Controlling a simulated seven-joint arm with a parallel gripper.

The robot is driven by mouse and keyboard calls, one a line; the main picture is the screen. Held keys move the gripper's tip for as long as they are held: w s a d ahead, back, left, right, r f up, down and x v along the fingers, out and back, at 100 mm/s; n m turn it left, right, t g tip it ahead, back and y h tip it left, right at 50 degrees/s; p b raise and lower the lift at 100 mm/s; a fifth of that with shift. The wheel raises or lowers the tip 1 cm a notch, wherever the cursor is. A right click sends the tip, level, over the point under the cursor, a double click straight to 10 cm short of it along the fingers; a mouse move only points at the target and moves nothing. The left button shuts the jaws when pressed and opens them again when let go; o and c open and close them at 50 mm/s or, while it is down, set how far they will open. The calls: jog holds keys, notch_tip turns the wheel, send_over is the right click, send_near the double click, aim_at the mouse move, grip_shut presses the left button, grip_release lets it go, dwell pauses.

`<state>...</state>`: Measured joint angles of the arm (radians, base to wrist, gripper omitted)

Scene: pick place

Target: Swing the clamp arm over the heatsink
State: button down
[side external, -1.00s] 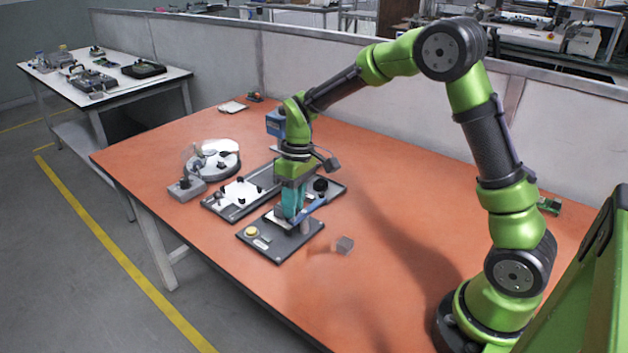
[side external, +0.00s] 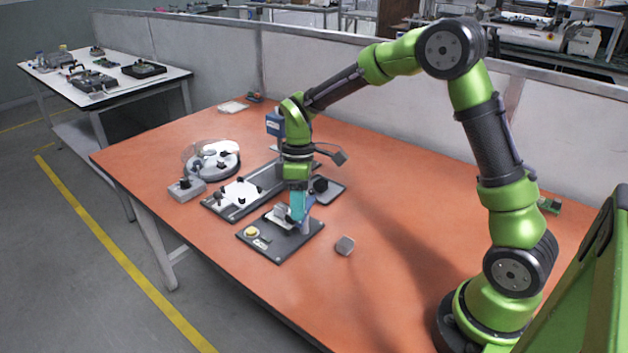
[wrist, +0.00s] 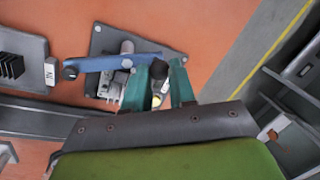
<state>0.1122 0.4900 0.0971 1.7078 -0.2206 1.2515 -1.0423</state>
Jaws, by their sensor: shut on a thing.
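The blue clamp arm (wrist: 100,63) lies above the dark base plate (side external: 268,245), with a black knob at its left end in the wrist view. My gripper (wrist: 163,64) is down at the plate, shut on the right end of the clamp arm, between the teal fingers. In the side view, my gripper (side external: 298,218) hides part of the blue arm (side external: 309,201). The exact finger contact is hard to see.
A yellow button (side external: 252,232) is on the plate's near left corner. A grey tray (side external: 226,207) with a white plate and black knobs is behind. A round clear-covered dish (side external: 212,160) stands further left. The front table is clear.

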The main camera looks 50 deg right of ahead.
jog(key=n, duration=0.2)
jog(key=shift+s+d+n, duration=0.2)
jog(key=shift+s+n, duration=0.1)
jog(key=shift+n, duration=0.1)
jog(key=shift+s+d+n+g+h, duration=0.15)
jog(key=shift+s+d+n+h, duration=0.2)
jog(key=shift+n, duration=1.35)
jog(key=shift+s+d+n+g+h, duration=0.15)
jog(key=shift+d+n+h, duration=0.25)
jog(key=shift+n, duration=1.3)
jog(key=shift+s+d+n+g+h, duration=0.2)
jog(key=shift+d+n+h, duration=0.2)
jog(key=shift+n, duration=1.3)
jog(key=c, duration=0.9)
grip_release()
jog(key=shift+c, duration=0.2)
jog(key=shift+r, duration=0.1)
